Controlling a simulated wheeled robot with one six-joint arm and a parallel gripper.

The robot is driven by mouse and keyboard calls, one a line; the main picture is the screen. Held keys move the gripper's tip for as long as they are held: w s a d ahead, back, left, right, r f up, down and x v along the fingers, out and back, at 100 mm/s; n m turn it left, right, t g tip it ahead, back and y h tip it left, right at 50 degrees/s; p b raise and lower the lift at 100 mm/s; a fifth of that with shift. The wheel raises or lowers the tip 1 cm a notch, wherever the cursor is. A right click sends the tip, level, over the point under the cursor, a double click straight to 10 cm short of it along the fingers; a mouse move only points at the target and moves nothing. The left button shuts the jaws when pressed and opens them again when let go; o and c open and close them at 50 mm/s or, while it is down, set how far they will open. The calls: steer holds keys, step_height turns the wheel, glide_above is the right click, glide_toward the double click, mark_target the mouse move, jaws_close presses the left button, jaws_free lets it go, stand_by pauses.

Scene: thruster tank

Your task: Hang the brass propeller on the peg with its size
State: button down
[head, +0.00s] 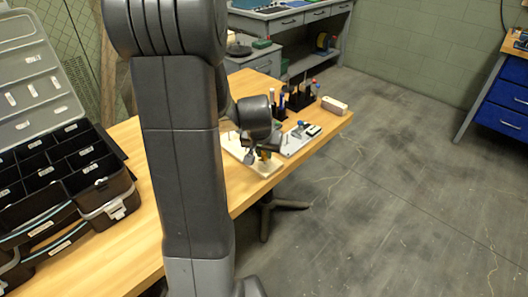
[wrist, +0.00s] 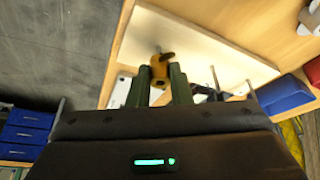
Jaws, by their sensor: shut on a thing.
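The brass propeller (wrist: 160,62) is between the green fingertips of my gripper (wrist: 160,76) in the wrist view, and the gripper is shut on it. A cream board (wrist: 205,55) lies behind the propeller. A thin peg (wrist: 215,78) shows right of the propeller; other pegs and any size marks cannot be made out. In the head view my gripper (head: 261,150) is low over the cream board (head: 262,168) on the wooden table, partly hidden by my arm. I cannot tell whether the propeller touches a peg.
A grey tray (head: 298,141) with small parts lies right of the board. Black holders with tools (head: 297,100) and a pale block (head: 334,105) stand behind it. An open black organizer case (head: 60,165) fills the table's left. The floor (head: 370,190) to the right is clear.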

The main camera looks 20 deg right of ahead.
steer(key=shift+f+b, duration=0.55)
steer(key=shift+f, duration=0.1)
steer(key=shift+f+b, duration=0.35)
steer(key=shift+b, duration=0.05)
steer(key=c, duration=1.2)
jaws_free()
steer(key=shift+c, duration=0.2)
steer(key=shift+r, duration=0.1)
steer(key=w+p+v, duration=0.1)
steer(key=p+v, duration=0.4)
steer(key=v, duration=1.2)
steer(key=shift+d+r, duration=0.3)
steer(key=shift+r, duration=0.15)
